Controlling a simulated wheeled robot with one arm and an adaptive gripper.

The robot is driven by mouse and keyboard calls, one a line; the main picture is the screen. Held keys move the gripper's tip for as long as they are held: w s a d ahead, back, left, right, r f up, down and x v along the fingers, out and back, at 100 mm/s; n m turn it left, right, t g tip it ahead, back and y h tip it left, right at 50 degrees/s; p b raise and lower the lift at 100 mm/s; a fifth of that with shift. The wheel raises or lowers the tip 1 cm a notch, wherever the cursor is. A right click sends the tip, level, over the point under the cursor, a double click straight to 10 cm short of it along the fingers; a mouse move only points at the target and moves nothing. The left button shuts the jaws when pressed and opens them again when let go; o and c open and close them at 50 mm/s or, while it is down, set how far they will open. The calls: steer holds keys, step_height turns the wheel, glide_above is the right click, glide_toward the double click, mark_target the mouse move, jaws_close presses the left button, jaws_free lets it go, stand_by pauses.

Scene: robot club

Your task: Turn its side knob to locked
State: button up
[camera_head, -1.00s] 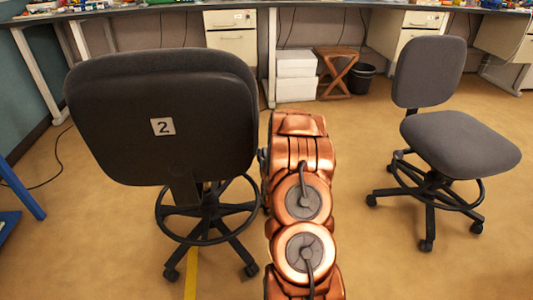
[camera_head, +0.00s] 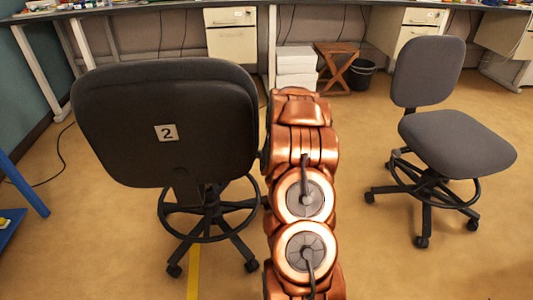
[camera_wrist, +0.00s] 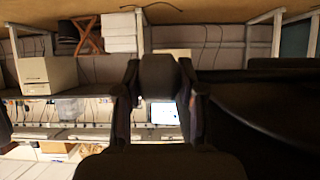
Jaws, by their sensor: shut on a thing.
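The dark office chair (camera_head: 120,120) with a "2" label on its backrest stands at left in the head view, its back toward me. In the upside-down wrist view, its dark bulk (camera_wrist: 265,100) fills the right side. My gripper (camera_wrist: 158,80) has one finger on each side of a dark, blocky knob (camera_wrist: 158,68) and is shut on it. The knob's markings and setting are too dark to read. In the head view my copper arm hides the gripper and the knob, just right of the backrest.
A second grey chair (camera_head: 458,145) stands at right. A workbench (camera_head: 330,5) runs along the back, with white boxes (camera_head: 296,60), a wooden stool (camera_head: 335,75) and a black bin (camera_head: 362,74) below. A blue frame (camera_head: 22,185) stands at far left.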

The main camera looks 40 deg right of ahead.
stand_by(0.3)
steer(key=o, duration=1.2)
steer(key=shift+c, duration=0.2)
steer(key=v, duration=1.2)
